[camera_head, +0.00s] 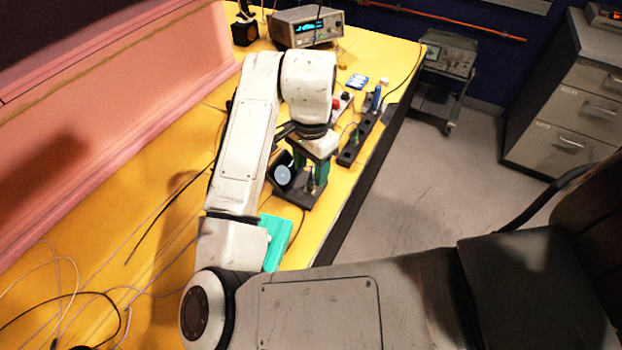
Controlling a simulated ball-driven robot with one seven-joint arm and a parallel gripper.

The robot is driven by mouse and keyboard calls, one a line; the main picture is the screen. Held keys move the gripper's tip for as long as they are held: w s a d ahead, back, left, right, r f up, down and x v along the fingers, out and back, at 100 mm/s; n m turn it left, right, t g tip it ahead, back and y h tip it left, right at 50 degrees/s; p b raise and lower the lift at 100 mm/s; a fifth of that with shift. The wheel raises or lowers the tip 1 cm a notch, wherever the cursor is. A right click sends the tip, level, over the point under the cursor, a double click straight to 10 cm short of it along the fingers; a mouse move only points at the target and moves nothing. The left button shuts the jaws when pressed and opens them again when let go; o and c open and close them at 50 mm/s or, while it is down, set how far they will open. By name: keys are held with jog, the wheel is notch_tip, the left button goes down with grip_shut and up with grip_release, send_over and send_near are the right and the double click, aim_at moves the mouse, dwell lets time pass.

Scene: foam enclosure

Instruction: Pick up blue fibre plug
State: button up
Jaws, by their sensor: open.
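The blue fibre plug (376,97) appears to be the small upright blue piece on the far part of a black strip (349,154) near the table's right edge. My gripper (310,172) points down, its green fingers apart, above a dark base plate nearer to me. It is well short of the blue plug and not touching it. A thin dark piece stands between or behind the fingers; I cannot tell which. A green plug (355,136) stands on the same black strip, nearer than the blue one.
A grey instrument (306,27) stands at the table's far end. A teal block (275,240) lies beside my arm. Loose cables cover the near left. Pink foam (110,90) walls the left; open floor lies right.

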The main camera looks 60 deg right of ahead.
aim_at(311, 181)
jog(key=shift+f, duration=1.25)
jog(key=shift+c, duration=0.4)
grip_shut()
